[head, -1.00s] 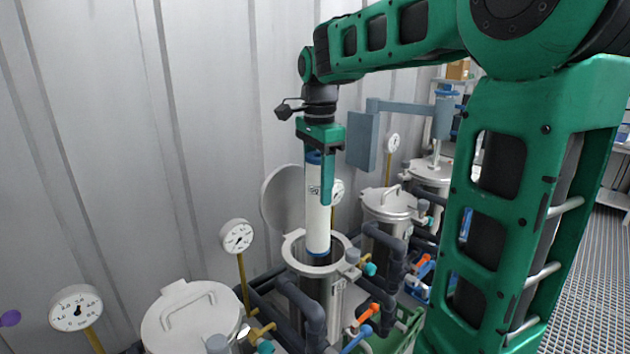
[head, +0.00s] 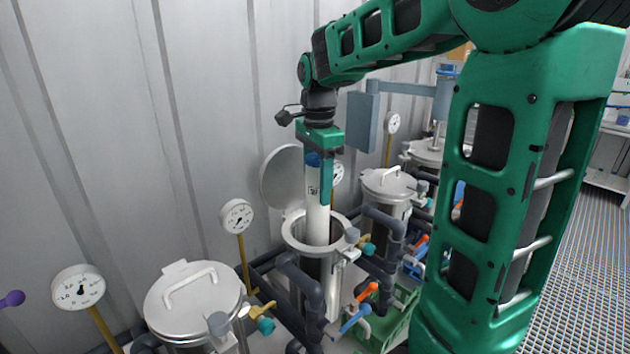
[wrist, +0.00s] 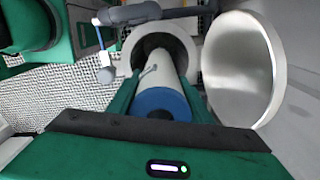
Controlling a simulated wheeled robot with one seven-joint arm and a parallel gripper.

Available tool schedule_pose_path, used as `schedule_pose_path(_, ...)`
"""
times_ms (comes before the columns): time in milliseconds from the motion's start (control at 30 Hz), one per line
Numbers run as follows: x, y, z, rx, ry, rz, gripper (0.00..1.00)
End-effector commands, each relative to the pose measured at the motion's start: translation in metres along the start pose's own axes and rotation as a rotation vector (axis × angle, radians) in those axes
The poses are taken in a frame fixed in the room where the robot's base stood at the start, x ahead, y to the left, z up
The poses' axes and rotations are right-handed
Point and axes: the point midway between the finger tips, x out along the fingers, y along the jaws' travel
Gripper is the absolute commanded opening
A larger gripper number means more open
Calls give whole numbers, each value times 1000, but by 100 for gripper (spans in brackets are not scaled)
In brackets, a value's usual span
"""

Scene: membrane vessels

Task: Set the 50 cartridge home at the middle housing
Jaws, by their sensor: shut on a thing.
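The white cartridge (head: 317,212) with a blue top end stands upright in my gripper (head: 321,190). My gripper is shut on its upper part; the blue end (wrist: 161,103) shows between the jaws in the wrist view. The middle housing (head: 314,234) is a steel vessel with its round lid (head: 282,177) swung open behind it. The cartridge's lower part is inside the housing's mouth, and its bottom end is hidden by the rim. In the wrist view the cartridge runs down into the pale ring of the housing (wrist: 184,42). Its printed mark is too small to read surely.
A closed vessel (head: 193,300) stands in front at left, and another closed vessel (head: 388,187) stands behind at right. Dial gauges (head: 237,216) on yellow stems, grey pipes and coloured valve handles (head: 367,292) crowd around the housings. A corrugated wall (head: 90,140) lies close behind.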

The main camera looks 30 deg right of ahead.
Motion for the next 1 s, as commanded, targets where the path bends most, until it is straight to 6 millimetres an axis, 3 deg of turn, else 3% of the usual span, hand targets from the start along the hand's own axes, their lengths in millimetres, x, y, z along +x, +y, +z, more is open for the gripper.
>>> schedule_pose_path(1000, 52, 0, 0, 0, 0, 1, 4)
